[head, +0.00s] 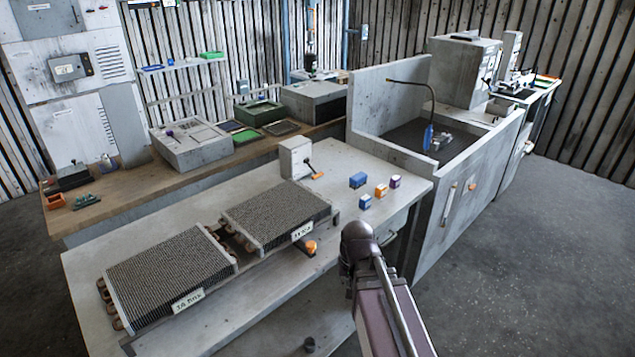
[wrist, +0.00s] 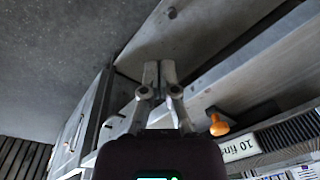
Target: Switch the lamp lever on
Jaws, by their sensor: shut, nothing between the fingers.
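My gripper (wrist: 160,72) is shut and empty in the wrist view, its two fingers together; the head view shows my arm but not the fingers. An orange knob on a dark stem (wrist: 218,125) lies to the right of the fingers, apart from them, beside a "10 fins" label. In the head view the orange knob (head: 310,247) shows at the bench's front edge. A white box (head: 295,158) on the bench has a dark lever with an orange tip (head: 317,175). A gooseneck lamp (head: 430,100) stands over the walled bay. I cannot tell which lever is the lamp's.
Two finned blocks, one near (head: 170,272) and one farther (head: 275,212), lie on the bench (head: 235,195). Several small blue, orange and purple boxes (head: 381,190) stand near its right end. The walled bay (head: 472,190) stands to the right. Open floor (head: 540,260) lies beyond.

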